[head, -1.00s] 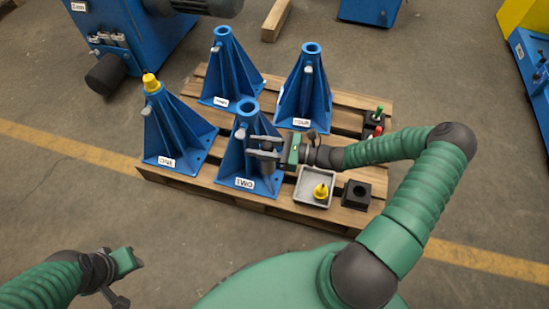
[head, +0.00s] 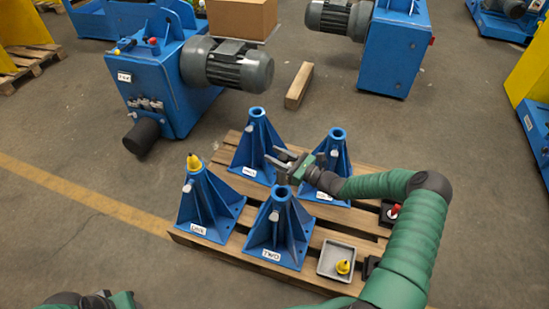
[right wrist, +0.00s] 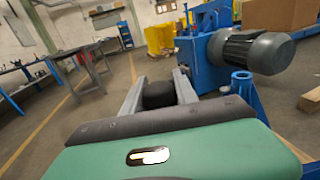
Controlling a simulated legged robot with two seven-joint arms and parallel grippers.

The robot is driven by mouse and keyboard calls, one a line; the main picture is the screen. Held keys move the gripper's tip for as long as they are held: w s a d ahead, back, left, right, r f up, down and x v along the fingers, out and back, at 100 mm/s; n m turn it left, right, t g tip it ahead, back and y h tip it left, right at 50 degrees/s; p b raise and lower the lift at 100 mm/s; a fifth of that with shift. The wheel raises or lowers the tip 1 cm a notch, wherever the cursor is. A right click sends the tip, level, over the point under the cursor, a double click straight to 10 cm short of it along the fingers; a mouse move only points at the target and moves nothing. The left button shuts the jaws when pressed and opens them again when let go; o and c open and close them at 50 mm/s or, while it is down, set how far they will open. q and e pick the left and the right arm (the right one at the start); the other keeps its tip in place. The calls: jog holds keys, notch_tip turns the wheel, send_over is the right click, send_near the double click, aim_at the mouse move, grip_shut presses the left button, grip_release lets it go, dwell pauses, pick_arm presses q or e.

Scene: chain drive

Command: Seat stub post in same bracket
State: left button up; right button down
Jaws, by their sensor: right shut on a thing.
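My right gripper (head: 280,164) is shut on a grey stub post (head: 282,179), which hangs below the fingers, above and between the blue brackets. In the right wrist view a dark rounded shape (right wrist: 158,94) shows between the two fingers. Bracket TWO (head: 279,232) stands in front with an open top socket. Bracket ONE (head: 207,207), at left, has a yellow cap (head: 194,162) on top. A back-left bracket (head: 257,146) and a back-right bracket (head: 336,155) show open sockets. My left gripper (head: 105,300) is barely in view at the bottom edge.
The brackets stand on a wooden pallet (head: 212,240). A grey tray (head: 335,262) holds a yellow cap (head: 343,267). A black holder with a red-topped item (head: 394,211) is partly behind my right arm. A blue machine with a grey motor (head: 228,65) stands behind.

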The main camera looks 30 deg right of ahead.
jog(key=shift+w+r, duration=0.1)
jog(key=shift+r, duration=0.1)
notch_tip(320, 180, down, 6)
jog(key=b, duration=0.3)
jog(key=shift+a+r, duration=0.1)
jog(key=shift+a, duration=0.05)
jog(key=shift+p, duration=0.35)
dwell(1.9)
